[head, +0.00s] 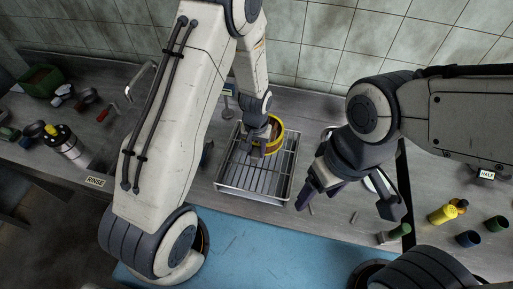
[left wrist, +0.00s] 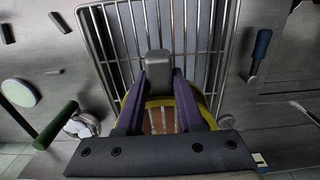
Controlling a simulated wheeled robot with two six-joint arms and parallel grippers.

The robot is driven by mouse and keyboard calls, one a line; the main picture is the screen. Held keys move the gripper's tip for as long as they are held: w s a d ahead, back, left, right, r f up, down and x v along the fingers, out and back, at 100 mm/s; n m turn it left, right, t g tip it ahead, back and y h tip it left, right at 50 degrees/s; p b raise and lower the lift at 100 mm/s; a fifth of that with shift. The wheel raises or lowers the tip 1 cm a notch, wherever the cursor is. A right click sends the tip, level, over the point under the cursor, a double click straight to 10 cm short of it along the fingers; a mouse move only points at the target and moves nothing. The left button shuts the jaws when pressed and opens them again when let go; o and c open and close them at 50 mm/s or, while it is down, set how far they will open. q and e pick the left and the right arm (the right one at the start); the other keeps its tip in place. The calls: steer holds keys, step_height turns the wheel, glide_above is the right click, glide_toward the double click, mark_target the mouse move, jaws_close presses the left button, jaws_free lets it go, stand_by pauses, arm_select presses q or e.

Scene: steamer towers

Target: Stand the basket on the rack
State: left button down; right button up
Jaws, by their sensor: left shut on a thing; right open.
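The round yellow basket (head: 279,132) is over the back part of the wire rack (head: 252,178) in the head view. My left gripper (head: 262,146) is shut on the basket and covers part of it. In the left wrist view, the purple fingers of my left gripper (left wrist: 158,80) close in front of the basket's yellow rim (left wrist: 207,112), with brown slats inside it. The rack's bars (left wrist: 205,30) run beyond and under it. I cannot tell whether the basket touches the bars. My right gripper (head: 350,198) is open and empty, right of the rack.
A blue mat (head: 260,238) lies in front of the rack. Yellow and dark cups (head: 442,214) stand at the right. A bottle (head: 65,145) and a green box (head: 40,82) are at the left. A blue-handled tool (left wrist: 261,48) lies beside the rack.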

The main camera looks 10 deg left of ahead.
arm_select(q)
steer(key=shift+s+f, duration=0.1)
steer(key=shift+s, duration=0.05)
steer(key=shift+f+b, duration=0.3)
steer(key=shift+b, duration=0.1)
steer(key=b, duration=0.4)
glide_above(256, 169)
steer(key=shift+f, duration=2.6)
steer(key=shift+f+b, duration=0.45)
steer(key=shift+f, duration=0.1)
steer(key=shift+c, duration=2.2)
jaws_free()
steer(key=shift+r, duration=0.1)
step_height(256, 169, up, 10)
steer(key=shift+s+r+b, duration=0.15)
steer(key=shift+r+b, duration=0.05)
steer(key=shift+b, duration=1)
